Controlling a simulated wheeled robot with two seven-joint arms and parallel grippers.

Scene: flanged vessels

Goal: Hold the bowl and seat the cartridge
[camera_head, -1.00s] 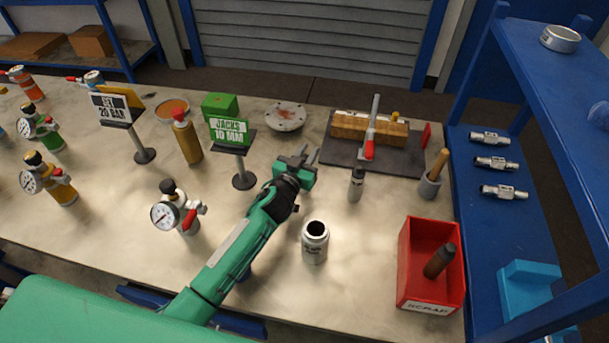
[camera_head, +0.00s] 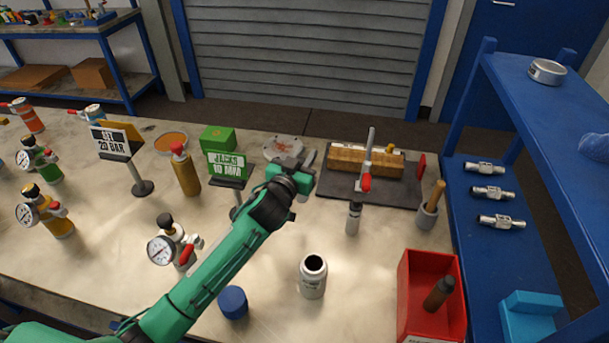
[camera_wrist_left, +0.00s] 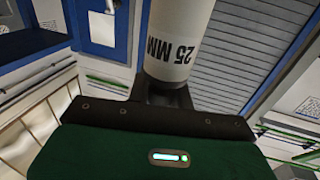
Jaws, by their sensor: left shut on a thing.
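My left gripper (camera_head: 302,162) is above the table, left of the dark mat with the clamp. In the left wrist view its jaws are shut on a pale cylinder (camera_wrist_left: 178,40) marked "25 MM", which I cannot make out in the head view. An open-topped whitish vessel (camera_head: 313,278) stands upright on the table nearer the front, apart from my gripper. A small grey bottle-shaped piece with a dark top (camera_head: 353,218) stands behind it. I cannot tell which piece is the bowl or the cartridge. My right gripper is not in view.
A red scrap bin (camera_head: 431,298) holds a dark piece at the front right. A wooden block and red-handled clamp sit on a dark mat (camera_head: 335,187). Gauge units (camera_head: 172,243) and sign stands (camera_head: 230,172) occupy the left. Several silver fittings (camera_head: 492,192) lie on the blue shelf.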

